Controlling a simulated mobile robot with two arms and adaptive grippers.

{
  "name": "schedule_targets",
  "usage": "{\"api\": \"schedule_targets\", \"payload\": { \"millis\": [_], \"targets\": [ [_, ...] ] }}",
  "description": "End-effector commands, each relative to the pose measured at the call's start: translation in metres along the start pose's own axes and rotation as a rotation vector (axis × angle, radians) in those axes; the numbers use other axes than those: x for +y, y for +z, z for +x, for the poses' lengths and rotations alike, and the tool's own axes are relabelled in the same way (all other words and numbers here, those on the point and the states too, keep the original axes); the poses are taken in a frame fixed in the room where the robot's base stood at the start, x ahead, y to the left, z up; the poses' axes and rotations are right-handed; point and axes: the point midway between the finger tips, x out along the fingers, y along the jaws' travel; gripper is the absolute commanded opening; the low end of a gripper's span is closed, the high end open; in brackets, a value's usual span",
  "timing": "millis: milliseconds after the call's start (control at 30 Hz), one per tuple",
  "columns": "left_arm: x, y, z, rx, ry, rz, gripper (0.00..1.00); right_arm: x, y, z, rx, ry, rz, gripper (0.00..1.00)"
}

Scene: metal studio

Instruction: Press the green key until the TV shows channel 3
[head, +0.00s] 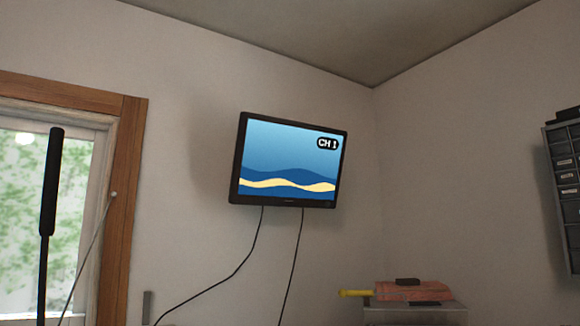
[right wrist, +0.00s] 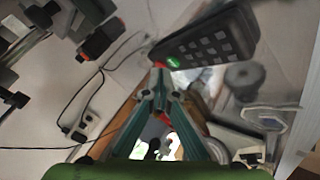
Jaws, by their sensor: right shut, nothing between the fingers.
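The TV (head: 288,160) hangs on the wall in the head view and shows "CH 1" over a blue picture with waves. In the right wrist view a dark remote (right wrist: 215,42) with several grey keys lies tilted at the top right. Its round green key (right wrist: 173,62) is at the lower left end. My right gripper (right wrist: 158,72) is shut and empty, its fingertips close beside the green key. I cannot tell whether they touch it. My left gripper is in neither view.
In the head view a window (head: 50,200) is at left, a drawer cabinet (head: 565,170) at right, and a pink item (head: 413,291) lies on a low stand. The right wrist view shows loose cables (right wrist: 95,85) and a grey cylinder (right wrist: 244,78) near the remote.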

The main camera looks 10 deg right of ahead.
Motion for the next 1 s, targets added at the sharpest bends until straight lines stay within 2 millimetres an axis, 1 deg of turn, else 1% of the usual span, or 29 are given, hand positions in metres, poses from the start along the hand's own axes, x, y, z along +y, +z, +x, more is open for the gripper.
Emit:
{"api": "schedule_targets", "payload": {
  "millis": [267, 1000],
  "targets": [
    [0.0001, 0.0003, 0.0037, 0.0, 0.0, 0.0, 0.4, -0.0051, 0.0045, 0.0062, 0.0, -0.001, 0.001, 0.0],
    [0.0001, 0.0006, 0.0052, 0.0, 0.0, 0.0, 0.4, -0.0066, 0.0066, 0.009, 0.0, 0.0, 0.0, 0.0]
  ]
}}
